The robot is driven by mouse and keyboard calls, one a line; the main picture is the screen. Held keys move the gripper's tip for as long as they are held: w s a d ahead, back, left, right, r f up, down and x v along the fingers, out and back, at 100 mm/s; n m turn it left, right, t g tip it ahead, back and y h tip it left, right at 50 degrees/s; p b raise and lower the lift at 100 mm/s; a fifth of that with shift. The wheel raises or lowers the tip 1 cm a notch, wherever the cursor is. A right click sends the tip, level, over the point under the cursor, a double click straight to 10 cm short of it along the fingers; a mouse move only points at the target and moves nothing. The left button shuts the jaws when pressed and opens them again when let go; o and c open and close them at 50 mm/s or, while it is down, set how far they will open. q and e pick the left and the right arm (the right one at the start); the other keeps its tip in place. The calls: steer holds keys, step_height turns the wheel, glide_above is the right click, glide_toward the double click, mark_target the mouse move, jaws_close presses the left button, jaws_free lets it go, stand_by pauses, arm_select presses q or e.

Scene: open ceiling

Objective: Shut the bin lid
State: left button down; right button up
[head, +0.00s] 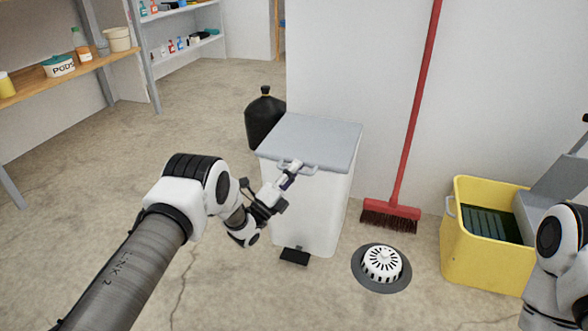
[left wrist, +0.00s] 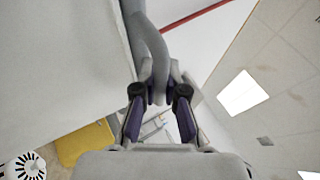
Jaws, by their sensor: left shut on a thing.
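The white bin (head: 325,205) stands upright against the wall corner, with a black pedal (head: 294,257) at its foot. Its grey lid (head: 318,138) lies across the top; I cannot tell whether a small gap is left under it. A grey loop handle (head: 309,169) sticks out from the lid's front edge. My left gripper (head: 290,174) is at this handle, shut on it. In the left wrist view, the fingers (left wrist: 160,92) close around the handle (left wrist: 150,50), with the bin's pale front (left wrist: 60,60) at left. My right gripper is out of view; only part of my right arm shows.
A black bottle-like container (head: 265,117) stands behind the bin at left. A red broom (head: 392,208) leans on the wall at right. A round white-topped floor drain (head: 382,264) and a yellow mop bucket (head: 487,257) are further right. The floor at left is clear before the shelves.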

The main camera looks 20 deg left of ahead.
arm_select(q)
steer(key=c, duration=1.5)
jaws_free()
steer(key=shift+f, duration=0.4)
steer(key=v, duration=1.2)
steer(key=shift+r, duration=0.2)
